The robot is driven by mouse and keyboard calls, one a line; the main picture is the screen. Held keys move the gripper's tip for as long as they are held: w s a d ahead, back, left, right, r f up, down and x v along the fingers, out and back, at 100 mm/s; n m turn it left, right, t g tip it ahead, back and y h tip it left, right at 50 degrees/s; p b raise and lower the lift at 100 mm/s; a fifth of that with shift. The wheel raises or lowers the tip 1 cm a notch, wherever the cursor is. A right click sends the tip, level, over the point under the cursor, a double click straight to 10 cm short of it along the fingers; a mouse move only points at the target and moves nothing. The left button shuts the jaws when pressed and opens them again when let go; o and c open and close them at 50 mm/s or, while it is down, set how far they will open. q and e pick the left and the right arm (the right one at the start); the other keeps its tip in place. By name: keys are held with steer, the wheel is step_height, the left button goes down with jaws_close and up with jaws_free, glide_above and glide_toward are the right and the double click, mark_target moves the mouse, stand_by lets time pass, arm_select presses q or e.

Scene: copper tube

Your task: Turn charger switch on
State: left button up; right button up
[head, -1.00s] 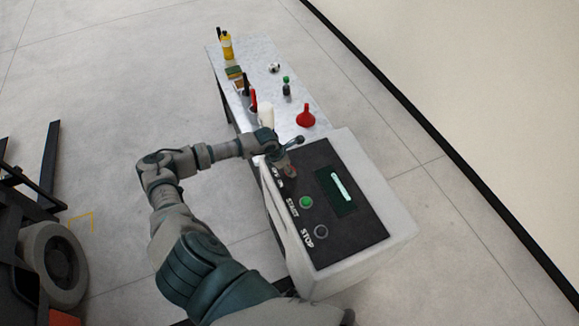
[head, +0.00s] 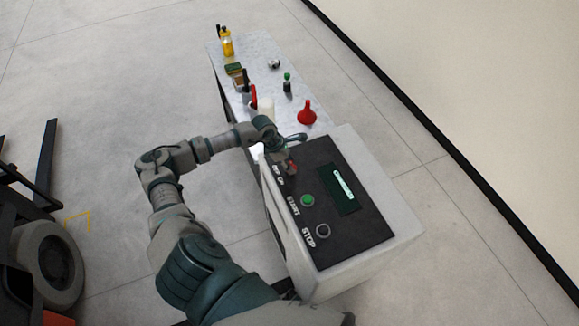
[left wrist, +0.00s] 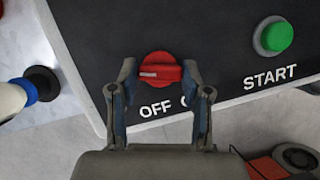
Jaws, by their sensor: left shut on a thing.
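The charger box has a black sloped panel (head: 318,232) with white OFF and ON labels, a green START button (head: 307,201) and a dark STOP button (head: 322,230). The charger switch is a red rotary knob (left wrist: 160,70) at the panel's upper left edge, with a white mark toward the left in the left wrist view. My left gripper (left wrist: 160,74) is shut on this knob, one finger on each side. The right finger partly covers the ON label. In the head view, my left gripper (head: 287,158) hides most of the knob. My right gripper is not in view.
A metal table (head: 263,52) behind the charger holds a red funnel (head: 307,116), a yellow bottle (head: 227,44), a small green-capped bottle (head: 287,84) and other items. A dark vehicle with a wheel (head: 48,265) stands at the left.

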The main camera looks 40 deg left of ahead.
arm_select(q)
steer(key=m+b, duration=0.2)
steer(key=m+g+h+b, duration=0.1)
steer(key=m+b, duration=0.1)
steer(key=shift+w+a, duration=0.1)
steer(key=shift+w, duration=0.25)
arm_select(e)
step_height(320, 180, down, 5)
arm_select(q)
steer(key=m+g+b, duration=0.1)
steer(key=m+b, duration=0.1)
steer(key=m, duration=0.1)
steer(key=shift+r+m, duration=0.15)
steer(key=shift+m, duration=0.15)
steer(key=shift+r+m+g+b, duration=0.1)
steer(key=shift+m+g+b, duration=0.2)
steer(key=shift+m+b, duration=0.1)
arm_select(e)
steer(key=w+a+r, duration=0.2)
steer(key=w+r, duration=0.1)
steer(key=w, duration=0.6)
arm_select(q)
steer(key=o, duration=1.2)
steer(key=shift+c, duration=0.2)
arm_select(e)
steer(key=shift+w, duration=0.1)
arm_select(q)
steer(key=shift+f, duration=0.2)
steer(key=shift+r, duration=0.1)
